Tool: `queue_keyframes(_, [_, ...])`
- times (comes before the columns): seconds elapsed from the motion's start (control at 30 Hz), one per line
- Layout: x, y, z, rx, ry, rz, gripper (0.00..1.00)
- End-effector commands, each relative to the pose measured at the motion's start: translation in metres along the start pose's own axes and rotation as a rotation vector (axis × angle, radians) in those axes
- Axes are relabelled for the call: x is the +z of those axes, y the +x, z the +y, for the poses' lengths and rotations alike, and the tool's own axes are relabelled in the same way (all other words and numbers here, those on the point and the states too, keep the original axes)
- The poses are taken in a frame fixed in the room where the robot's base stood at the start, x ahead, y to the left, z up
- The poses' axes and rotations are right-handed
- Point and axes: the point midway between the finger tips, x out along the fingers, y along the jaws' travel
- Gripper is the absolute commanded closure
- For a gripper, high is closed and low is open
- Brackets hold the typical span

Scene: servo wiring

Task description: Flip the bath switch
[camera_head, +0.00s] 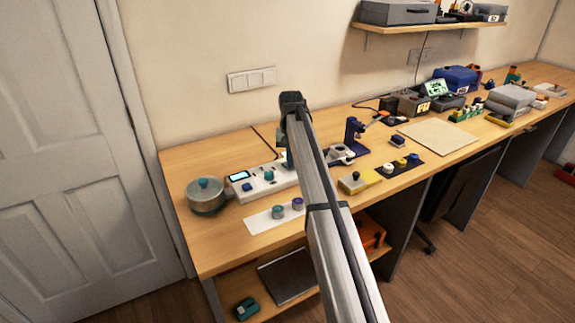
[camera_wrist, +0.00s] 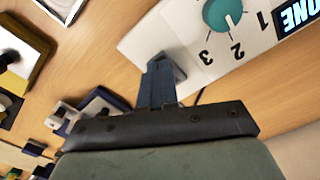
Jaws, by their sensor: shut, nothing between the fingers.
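A white control panel (camera_head: 262,183) with a lit display, a blue knob and a teal knob stands on the bench, left of my arm. The wrist view shows part of this panel (camera_wrist: 192,48), with a teal dial (camera_wrist: 224,12) numbered 1, 2, 3 and a display ending in "ONE". My gripper (camera_wrist: 158,65) is shut and empty, its fingertips at the panel's end, by a small grey part. I cannot tell whether they touch it. I cannot make out a switch marked for the bath. In the head view my arm hides the panel's right end and the fingertips.
A grey pot (camera_head: 206,199) stands left of the panel. A white strip (camera_head: 262,220) with two small round pieces lies in front. A wall switch plate (camera_head: 251,80) is behind the bench.

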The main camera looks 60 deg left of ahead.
Motion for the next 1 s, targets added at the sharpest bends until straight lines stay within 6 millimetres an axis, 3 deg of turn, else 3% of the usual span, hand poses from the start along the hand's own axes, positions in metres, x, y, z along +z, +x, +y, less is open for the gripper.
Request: queue_keyframes(1.0, [-0.0001,0.0076,0.0,0.0,0.0,-0.001,1.0])
